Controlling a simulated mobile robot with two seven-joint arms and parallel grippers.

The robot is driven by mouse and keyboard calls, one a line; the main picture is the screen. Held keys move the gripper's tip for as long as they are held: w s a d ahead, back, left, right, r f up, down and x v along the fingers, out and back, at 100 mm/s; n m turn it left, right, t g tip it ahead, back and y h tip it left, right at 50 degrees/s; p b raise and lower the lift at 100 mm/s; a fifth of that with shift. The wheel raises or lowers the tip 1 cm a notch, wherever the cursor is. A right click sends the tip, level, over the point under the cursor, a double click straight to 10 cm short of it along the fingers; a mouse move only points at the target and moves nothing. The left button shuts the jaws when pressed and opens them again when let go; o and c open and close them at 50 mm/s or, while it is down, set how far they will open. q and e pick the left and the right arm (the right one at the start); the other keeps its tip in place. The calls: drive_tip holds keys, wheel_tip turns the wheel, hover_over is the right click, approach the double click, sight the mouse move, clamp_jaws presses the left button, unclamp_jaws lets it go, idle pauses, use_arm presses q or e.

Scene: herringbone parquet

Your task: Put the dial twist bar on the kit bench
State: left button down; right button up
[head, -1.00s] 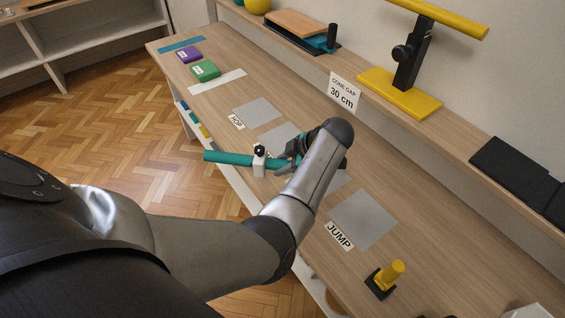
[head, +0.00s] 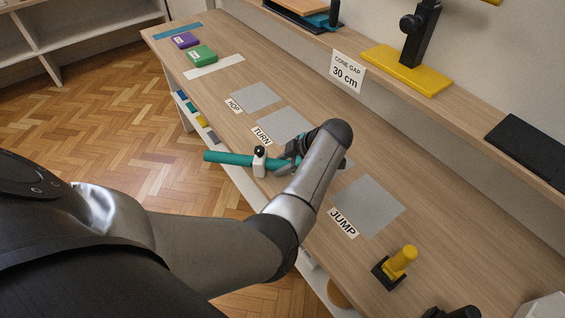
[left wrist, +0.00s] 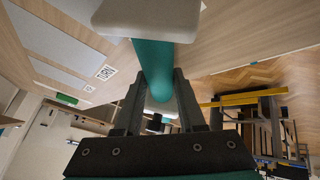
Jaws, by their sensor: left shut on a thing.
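The dial twist bar (head: 228,158) is a teal rod with a white clamp and a black knob. My left gripper (head: 284,163) is shut on it near its right part, and the rod's left end sticks out free. In the head view it overlaps the front edge of the wooden bench (head: 420,215); its height above the top is hard to judge. In the left wrist view the teal bar (left wrist: 153,58) runs between the fingers (left wrist: 158,88), with the white part at the top. My forearm hides the bar's far end.
Grey pads lie on the bench by the cards HOP (head: 234,106), TURN (head: 261,136) and JUMP (head: 343,222). Green (head: 202,55) and purple (head: 185,40) blocks sit at the far left. A yellow peg (head: 403,260) stands at right. A raised back shelf holds a yellow-based stand (head: 407,70).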

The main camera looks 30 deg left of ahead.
use_arm(q)
drive_tip(key=shift+f, duration=0.15)
idle(0.3)
drive_tip(key=shift+c, duration=2.1)
unclamp_jaws()
drive_tip(key=shift+f, duration=0.1)
wheel_tip(320, 180, up, 10)
drive_tip(key=p, duration=0.8)
drive_tip(key=shift+p, duration=0.3)
